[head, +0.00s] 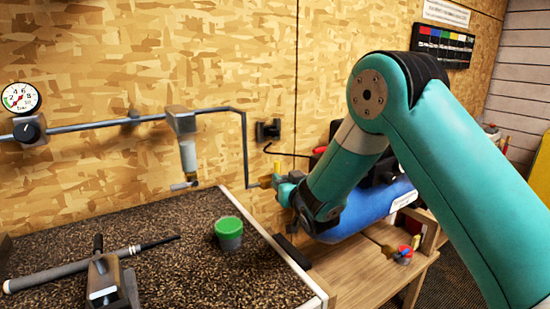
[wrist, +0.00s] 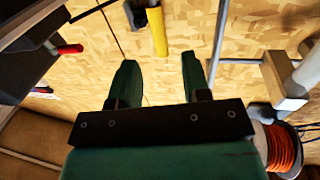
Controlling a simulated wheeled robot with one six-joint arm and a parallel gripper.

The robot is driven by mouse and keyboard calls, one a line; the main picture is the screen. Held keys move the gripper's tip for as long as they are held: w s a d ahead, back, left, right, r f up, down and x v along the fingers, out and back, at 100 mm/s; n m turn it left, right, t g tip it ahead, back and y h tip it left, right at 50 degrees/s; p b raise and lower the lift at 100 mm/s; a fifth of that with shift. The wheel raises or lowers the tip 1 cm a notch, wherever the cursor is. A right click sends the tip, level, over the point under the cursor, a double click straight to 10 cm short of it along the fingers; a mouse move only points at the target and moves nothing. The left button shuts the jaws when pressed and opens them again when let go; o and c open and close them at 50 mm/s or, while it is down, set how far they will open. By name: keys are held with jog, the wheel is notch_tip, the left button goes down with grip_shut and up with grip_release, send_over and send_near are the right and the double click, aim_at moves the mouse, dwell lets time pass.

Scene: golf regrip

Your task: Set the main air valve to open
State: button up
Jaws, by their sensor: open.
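A yellow lever (head: 277,168) stands upright by a brass fitting (head: 265,182) at the lower end of the wall air pipe (head: 245,150); it looks like the main air valve's handle. In the wrist view the yellow lever (wrist: 157,32) shows beyond my fingertips, roughly between them and apart from them. My gripper (wrist: 155,72) is open and empty. In the head view my gripper (head: 279,187) is close beside the lever and partly covers the valve. The valve body is mostly hidden there.
A blue air tank (head: 360,214) lies under my arm on a wooden stand. A bench (head: 190,230) at left holds a green-lidded cup (head: 229,232) and a golf club shaft (head: 70,268). A filter unit (head: 187,150) hangs on the pipe. An orange coil (wrist: 284,147) shows at right in the wrist view.

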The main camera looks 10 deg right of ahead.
aim_at(278, 171)
jog(key=w, duration=0.3)
jog(key=w+p, duration=0.1)
jog(key=w, duration=0.1)
jog(key=w+a, duration=0.1)
jog(key=w, duration=0.2)
jog(key=shift+w, duration=0.3)
grip_shut()
